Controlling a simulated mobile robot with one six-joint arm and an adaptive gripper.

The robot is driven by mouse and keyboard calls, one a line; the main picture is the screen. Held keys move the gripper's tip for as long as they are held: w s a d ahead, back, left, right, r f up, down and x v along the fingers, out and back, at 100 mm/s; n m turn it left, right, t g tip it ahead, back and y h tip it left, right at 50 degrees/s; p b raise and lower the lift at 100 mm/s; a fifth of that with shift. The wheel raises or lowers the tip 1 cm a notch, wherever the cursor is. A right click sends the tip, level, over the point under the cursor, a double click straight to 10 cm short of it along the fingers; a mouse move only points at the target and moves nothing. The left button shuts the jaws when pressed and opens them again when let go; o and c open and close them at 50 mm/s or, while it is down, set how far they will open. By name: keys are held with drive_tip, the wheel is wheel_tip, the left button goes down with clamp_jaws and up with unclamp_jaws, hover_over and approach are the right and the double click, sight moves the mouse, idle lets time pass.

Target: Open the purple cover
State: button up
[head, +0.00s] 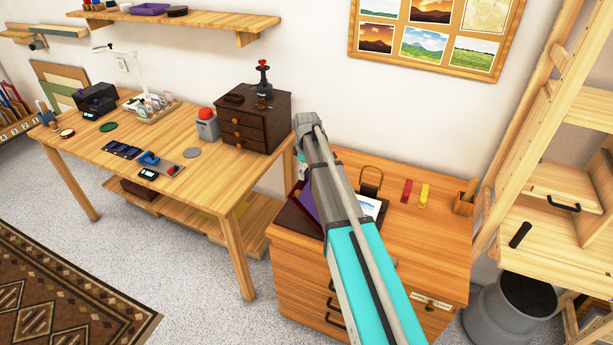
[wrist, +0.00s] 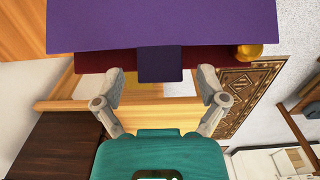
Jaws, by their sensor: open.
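The purple cover (wrist: 160,25) fills the top of the wrist view, with a dark maroon surface (wrist: 90,61) below it. A purple tab (wrist: 160,64) hangs from its edge. My gripper (wrist: 162,76) is open, one finger on either side of the tab with gaps between; the tab is not gripped. In the head view, the purple cover (head: 309,203) shows as a slanted panel above a dark base (head: 292,221) on the wooden cabinet, partly hidden by my arm. My fingertips are hidden there.
A gold knob (wrist: 249,52) sits right of the tab. The cabinet top (head: 425,243) also bears a padlock-like object (head: 371,183), a red strip (head: 406,191) and a yellow strip (head: 423,195). A dark drawer box (head: 255,120) stands on the workbench to the left.

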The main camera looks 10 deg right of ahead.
drive_tip(key=shift+f, duration=0.25)
clamp_jaws()
drive_tip(key=shift+a, duration=0.1)
idle(0.4)
